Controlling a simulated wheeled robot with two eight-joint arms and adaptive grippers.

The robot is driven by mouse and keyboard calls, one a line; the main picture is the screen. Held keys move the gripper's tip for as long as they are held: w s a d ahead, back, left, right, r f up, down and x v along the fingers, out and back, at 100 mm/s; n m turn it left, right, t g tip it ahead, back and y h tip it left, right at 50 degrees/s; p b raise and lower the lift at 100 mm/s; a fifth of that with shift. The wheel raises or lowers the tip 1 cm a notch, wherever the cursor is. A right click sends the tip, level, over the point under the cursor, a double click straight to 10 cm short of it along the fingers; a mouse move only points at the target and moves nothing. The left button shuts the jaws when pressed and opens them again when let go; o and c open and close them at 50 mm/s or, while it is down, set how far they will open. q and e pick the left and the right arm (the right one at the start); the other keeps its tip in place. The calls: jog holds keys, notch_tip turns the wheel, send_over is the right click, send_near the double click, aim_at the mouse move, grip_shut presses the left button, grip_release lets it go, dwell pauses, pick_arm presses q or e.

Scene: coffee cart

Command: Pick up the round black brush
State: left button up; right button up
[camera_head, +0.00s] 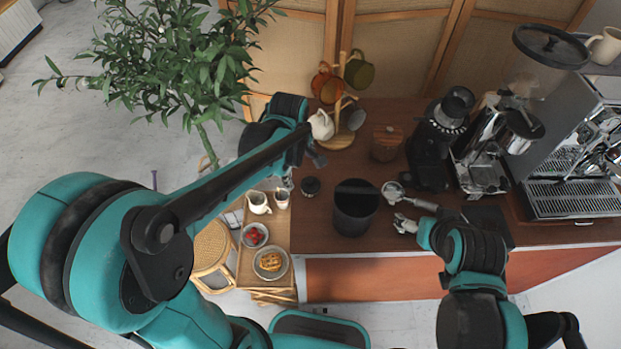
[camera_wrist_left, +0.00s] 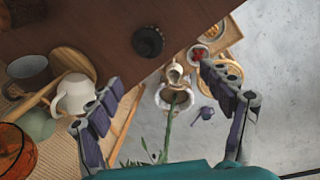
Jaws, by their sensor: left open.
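The round black brush (camera_head: 310,186) stands on the brown counter near its left edge, left of a black bin. In the left wrist view the brush (camera_wrist_left: 147,41) is a dark ribbed disc on the wood, near the counter's edge. My left gripper (camera_head: 303,170) is open and empty, close to the brush on its far left side. In the left wrist view its two fingers (camera_wrist_left: 160,82) are spread apart, with the brush beyond the tips and nothing between them. My right gripper (camera_head: 404,223) is low at the counter's front, right of the bin; whether it is open is unclear.
A black bin (camera_head: 355,208) stands right of the brush. A mug tree (camera_head: 337,141) with several cups stands behind, one white mug (camera_wrist_left: 76,94) near my left finger. A portafilter (camera_head: 393,191), grinder (camera_head: 430,145) and espresso machine (camera_head: 575,150) are at right. A side table (camera_head: 247,272) holds plates and jugs.

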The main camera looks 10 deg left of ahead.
aim_at(311, 179)
pick_arm(q)
jog(key=w+f+n+p, duration=0.1)
jog(key=w+d+f+n+g+p, duration=0.1)
jog(key=n, duration=0.1)
jog(key=w+d+f+n+g+p, duration=0.1)
jog(key=w+n, duration=0.1)
jog(key=shift+w+d+f, duration=0.1)
jog(key=shift+d+f, duration=0.15)
jog(key=shift+f, duration=0.15)
jog(key=shift+w+f+n, duration=0.1)
jog(key=shift+f+n, duration=0.15)
jog(key=shift+n, duration=0.15)
jog(key=shift+d+f, duration=0.1)
jog(key=shift+f, duration=0.3)
jog(key=f, duration=0.2)
jog(key=f+b, duration=0.1)
jog(key=f, duration=0.4)
jog(key=shift+w+a+f, duration=0.15)
jog(key=shift+a+f, duration=0.05)
jog(key=shift+a, duration=0.1)
pick_arm(e)
notch_tip(311, 179, up, 3)
jog(key=shift+f, duration=0.15)
pick_arm(q)
jog(key=c, duration=1.4)
jog(key=shift+r, duration=0.15)
